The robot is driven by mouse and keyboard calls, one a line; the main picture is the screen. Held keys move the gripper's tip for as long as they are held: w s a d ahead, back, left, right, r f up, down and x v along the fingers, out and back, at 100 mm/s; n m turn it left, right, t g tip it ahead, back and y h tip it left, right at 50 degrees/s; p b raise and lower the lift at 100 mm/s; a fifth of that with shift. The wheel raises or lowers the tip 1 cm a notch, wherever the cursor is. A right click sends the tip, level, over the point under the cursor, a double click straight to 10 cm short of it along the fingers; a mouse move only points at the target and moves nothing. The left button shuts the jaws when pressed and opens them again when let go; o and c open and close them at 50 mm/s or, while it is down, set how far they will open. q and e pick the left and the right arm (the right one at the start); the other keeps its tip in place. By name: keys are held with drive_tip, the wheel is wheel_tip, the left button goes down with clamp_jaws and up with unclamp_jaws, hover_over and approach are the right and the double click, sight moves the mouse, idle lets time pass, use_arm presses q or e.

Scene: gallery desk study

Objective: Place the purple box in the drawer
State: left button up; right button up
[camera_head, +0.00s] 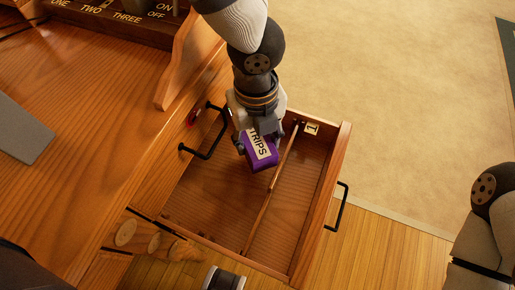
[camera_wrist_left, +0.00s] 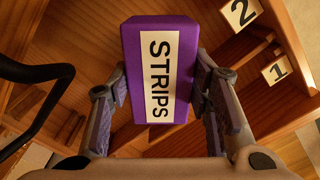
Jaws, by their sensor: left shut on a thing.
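The purple box (camera_head: 264,160) carries a white label reading STRIPS. My left gripper (camera_head: 256,142) is shut on it and holds it over the open drawer (camera_head: 208,200). In the left wrist view the purple box (camera_wrist_left: 147,32) sits between the two fingers of the left gripper (camera_wrist_left: 158,98). The drawer is pulled out from the desk and has a divider running along it. The box is over the part on the desk side of the divider, near it. I cannot tell if the box touches the drawer floor. My right gripper is not seen.
A black handle (camera_head: 342,207) is on the drawer front. Another black handle (camera_head: 205,155) juts from the desk by the drawer. Number tags 2 (camera_wrist_left: 241,12) and 1 (camera_wrist_left: 277,70) show in the wrist view. A grey flat object (camera_head: 22,130) lies on the desktop.

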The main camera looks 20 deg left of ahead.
sight(257, 150)
use_arm(q)
drive_tip(key=shift+f+b, duration=0.55)
drive_tip(key=shift+f, duration=1.6)
drive_tip(key=shift+f, duration=0.15)
drive_tip(key=o, duration=1.3)
wheel_tip(257, 150, up, 12)
drive_tip(key=p, duration=0.3)
